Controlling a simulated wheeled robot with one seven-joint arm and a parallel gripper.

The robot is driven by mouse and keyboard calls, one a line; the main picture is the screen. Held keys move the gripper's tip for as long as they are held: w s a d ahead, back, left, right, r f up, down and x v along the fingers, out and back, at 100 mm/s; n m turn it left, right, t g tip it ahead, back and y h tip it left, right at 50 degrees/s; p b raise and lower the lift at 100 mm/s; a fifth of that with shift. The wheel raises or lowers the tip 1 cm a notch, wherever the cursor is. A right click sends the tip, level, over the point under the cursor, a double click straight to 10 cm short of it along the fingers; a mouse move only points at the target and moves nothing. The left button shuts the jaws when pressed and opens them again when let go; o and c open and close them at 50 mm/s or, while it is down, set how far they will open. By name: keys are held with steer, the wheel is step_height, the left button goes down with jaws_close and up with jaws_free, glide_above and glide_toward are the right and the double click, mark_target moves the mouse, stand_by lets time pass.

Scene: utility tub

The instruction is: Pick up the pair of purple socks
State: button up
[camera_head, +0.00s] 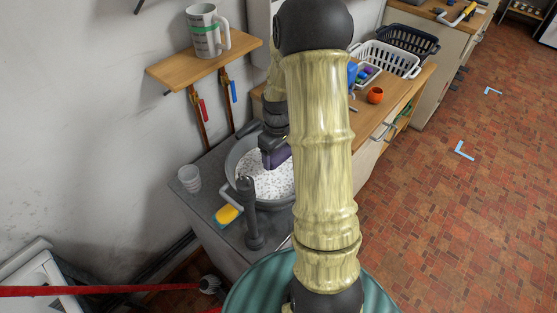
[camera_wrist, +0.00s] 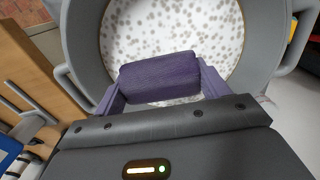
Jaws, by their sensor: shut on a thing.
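The pair of purple socks (camera_wrist: 158,79) is a rolled purple bundle between my gripper's fingers (camera_wrist: 160,84) in the wrist view. My gripper is shut on it. In the head view the purple socks (camera_head: 277,157) show below my gripper (camera_head: 273,152), over the grey round tub (camera_head: 233,163). The tub's rim (camera_wrist: 80,45) also shows in the wrist view, with a white, grey-spotted surface inside. The exact height of the socks above that surface is hard to tell. My arm hides the right part of the tub in the head view.
A dark tap (camera_head: 251,215), a yellow sponge (camera_head: 227,214) and a clear cup (camera_head: 189,178) stand around the tub. A counter with an orange pot (camera_head: 375,95) and baskets (camera_head: 386,58) lies behind.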

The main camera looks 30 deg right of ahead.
steer(key=shift+r, duration=0.15)
stand_by(0.5)
steer(key=shift+w+r+p, duration=0.1)
steer(key=shift+r+p, duration=1.25)
steer(key=shift+p, duration=0.15)
steer(key=shift+r, duration=0.1)
steer(key=shift+a, duration=0.1)
